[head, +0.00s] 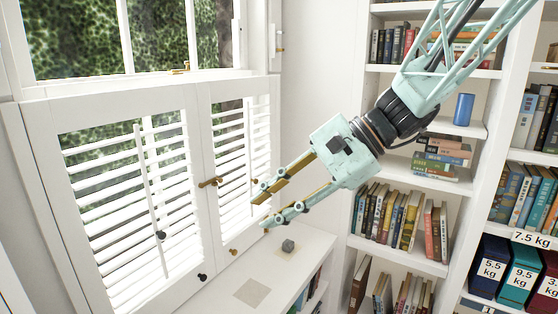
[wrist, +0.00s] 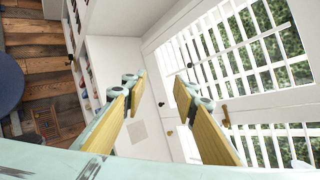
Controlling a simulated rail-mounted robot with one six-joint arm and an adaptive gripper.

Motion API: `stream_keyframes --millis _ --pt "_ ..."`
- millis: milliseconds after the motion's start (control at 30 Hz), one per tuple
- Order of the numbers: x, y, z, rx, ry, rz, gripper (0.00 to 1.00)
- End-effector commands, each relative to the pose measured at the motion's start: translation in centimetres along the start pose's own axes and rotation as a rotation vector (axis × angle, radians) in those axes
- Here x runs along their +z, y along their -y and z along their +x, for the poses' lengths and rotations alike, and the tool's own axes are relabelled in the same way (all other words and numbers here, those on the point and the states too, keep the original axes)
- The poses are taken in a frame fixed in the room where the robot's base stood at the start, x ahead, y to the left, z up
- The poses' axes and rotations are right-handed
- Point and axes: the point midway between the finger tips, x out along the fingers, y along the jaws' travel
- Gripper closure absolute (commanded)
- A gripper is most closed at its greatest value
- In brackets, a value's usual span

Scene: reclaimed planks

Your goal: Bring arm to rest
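My gripper (head: 258,212) is in the middle of the head view, at the end of my pale green arm, which reaches in from the upper right. Its two fingers are spread apart with nothing between them. It hangs above a white ledge, in front of white shutters. The wrist view shows the same open fingers (wrist: 158,85) with yellow inner pads, and the ledge shows between them. A small grey cube (head: 288,245) lies on the ledge, below the gripper and apart from it.
White shutters (head: 130,215) with knobs and a brass latch stand close behind the gripper at left. The white ledge (head: 300,262) bears a flat beige square (head: 252,293). Bookshelves at right hold books, a blue cylinder (head: 463,109) and weight-labelled boxes (head: 520,270). A plank floor (wrist: 45,70) shows in the wrist view.

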Motion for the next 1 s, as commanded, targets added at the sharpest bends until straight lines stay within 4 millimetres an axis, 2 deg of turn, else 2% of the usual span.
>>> stream_keyframes --millis 400,1000 --pt "3.6 -6.7 -3.0 0.129 -0.111 -0.187 0.73" --pt "6.5 -16.2 -7.7 0.316 -0.278 -0.451 0.73"
